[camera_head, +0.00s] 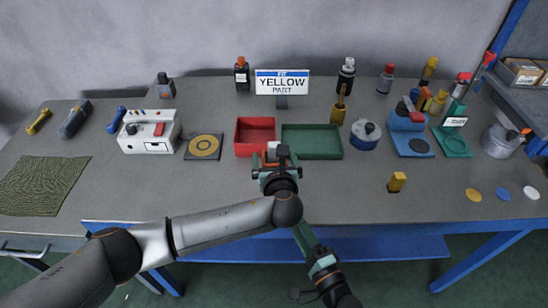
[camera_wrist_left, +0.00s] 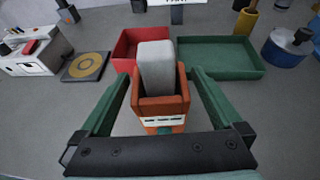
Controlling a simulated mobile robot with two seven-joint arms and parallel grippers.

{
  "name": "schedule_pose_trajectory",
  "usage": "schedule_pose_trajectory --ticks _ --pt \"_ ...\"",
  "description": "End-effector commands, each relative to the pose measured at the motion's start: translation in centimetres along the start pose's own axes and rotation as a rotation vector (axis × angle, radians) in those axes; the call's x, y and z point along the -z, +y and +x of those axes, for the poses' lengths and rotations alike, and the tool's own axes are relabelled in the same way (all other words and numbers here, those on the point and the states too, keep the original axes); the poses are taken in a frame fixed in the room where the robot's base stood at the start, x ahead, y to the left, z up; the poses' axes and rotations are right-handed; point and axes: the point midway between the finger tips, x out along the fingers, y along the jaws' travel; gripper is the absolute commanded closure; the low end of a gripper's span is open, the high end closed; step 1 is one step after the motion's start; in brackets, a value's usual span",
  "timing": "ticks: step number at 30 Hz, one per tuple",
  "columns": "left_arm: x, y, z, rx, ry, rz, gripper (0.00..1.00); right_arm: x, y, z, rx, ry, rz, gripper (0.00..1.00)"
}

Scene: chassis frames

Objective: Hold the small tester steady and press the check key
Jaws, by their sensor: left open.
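An orange block-shaped device with a pale label and a tall grey block on top (camera_wrist_left: 155,65) stands between the fingers of my left gripper (camera_wrist_left: 158,85); it seems to be the small tester. The fingers are open, one on each side, with gaps visible. In the head view my left gripper (camera_head: 276,158) largely covers the device (camera_head: 272,150), in front of the red tray. I cannot make out a check key on it. My right gripper (camera_head: 307,238) is low, near the table's front edge; its jaw opening cannot be judged.
A red tray (camera_head: 242,140) and a green tray (camera_head: 335,149) lie just behind. A white machine with a red button (camera_head: 135,142) and a dark pad with a yellow ring (camera_head: 191,152) stand left.

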Motion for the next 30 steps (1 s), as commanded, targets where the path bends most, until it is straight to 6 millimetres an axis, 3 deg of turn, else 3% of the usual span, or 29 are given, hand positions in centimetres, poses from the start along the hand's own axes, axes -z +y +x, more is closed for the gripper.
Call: schedule_pose_trajectory --ticks 7,30 --pt "-0.01 -0.01 0.03 0.000 0.000 -0.001 0.01 0.00 0.00 0.00 0.000 0.000 0.000 0.50" --pt "0.05 0.02 0.01 -0.001 0.001 0.000 0.88 0.00 0.00 0.00 0.000 0.000 0.000 0.50"
